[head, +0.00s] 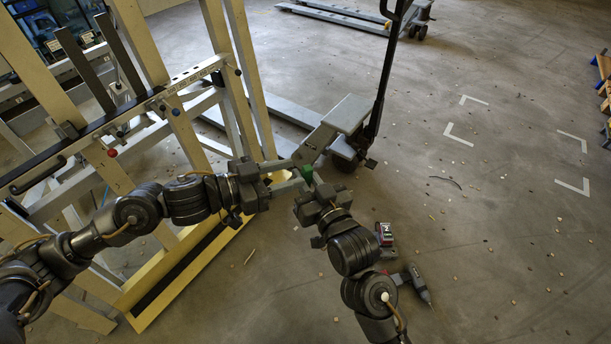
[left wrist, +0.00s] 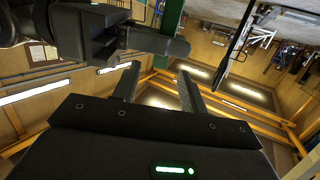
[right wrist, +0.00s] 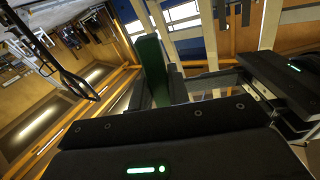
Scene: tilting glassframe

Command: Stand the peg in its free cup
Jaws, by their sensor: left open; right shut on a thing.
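The green peg (head: 307,173) is held in my right gripper (head: 305,184), which is shut on it. The peg also shows upright in the right wrist view (right wrist: 153,62) and at the top of the left wrist view (left wrist: 172,18). My left gripper (head: 288,177) is open, its fingers pointing toward the peg. In the left wrist view its two fingers (left wrist: 158,82) stand apart, with the peg's far part seen between and beyond them; I cannot tell whether they touch it. I cannot make out a cup in any view.
A large pale tilting frame (head: 120,180) with rails and knobs fills the left. A pallet truck (head: 345,115) stands just behind the grippers. The floor on the right is mostly open.

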